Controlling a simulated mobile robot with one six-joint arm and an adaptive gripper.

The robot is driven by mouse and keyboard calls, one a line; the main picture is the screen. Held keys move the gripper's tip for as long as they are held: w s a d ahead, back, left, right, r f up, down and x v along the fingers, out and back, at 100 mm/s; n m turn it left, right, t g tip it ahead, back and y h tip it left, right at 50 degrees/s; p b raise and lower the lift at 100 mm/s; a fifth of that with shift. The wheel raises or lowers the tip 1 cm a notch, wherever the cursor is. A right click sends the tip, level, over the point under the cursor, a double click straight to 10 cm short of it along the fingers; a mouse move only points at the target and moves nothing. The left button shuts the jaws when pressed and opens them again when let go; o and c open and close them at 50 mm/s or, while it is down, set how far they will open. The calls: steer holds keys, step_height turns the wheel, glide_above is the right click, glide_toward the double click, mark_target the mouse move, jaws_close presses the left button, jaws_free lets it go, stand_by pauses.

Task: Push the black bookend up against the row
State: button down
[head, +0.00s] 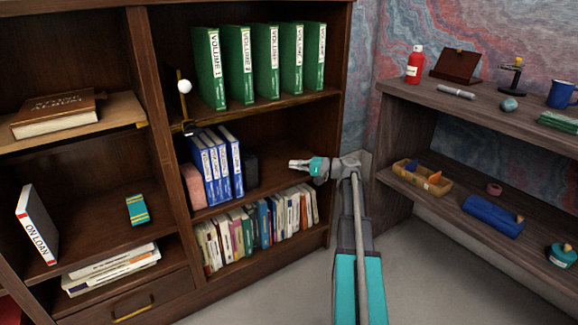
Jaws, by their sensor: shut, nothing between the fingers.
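The black bookend (251,171) stands upright on the middle shelf of the right bookcase section, at the right end of the row of blue books (216,168). It is dark against the dark shelf, and I cannot tell whether it touches the last book. My gripper (292,164) is shut and empty. It points left from the right side of this compartment, to the right of the bookend with a gap between them.
A pink block (194,186) stands at the row's left end. Green binders (265,65) fill the shelf above, and mixed books (258,228) the shelf below. A side shelf (470,105) with small objects stands at right.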

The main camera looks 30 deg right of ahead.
mark_target(253, 167)
steer(key=x, duration=0.8)
steer(key=shift+w+a, duration=0.1)
steer(key=shift+w, duration=0.05)
steer(key=a, duration=0.3)
steer(key=shift+w, duration=0.1)
steer(key=shift+a, duration=0.75)
steer(key=shift+a, duration=0.1)
steer(key=shift+a, duration=1.35)
steer(key=shift+d, duration=0.1)
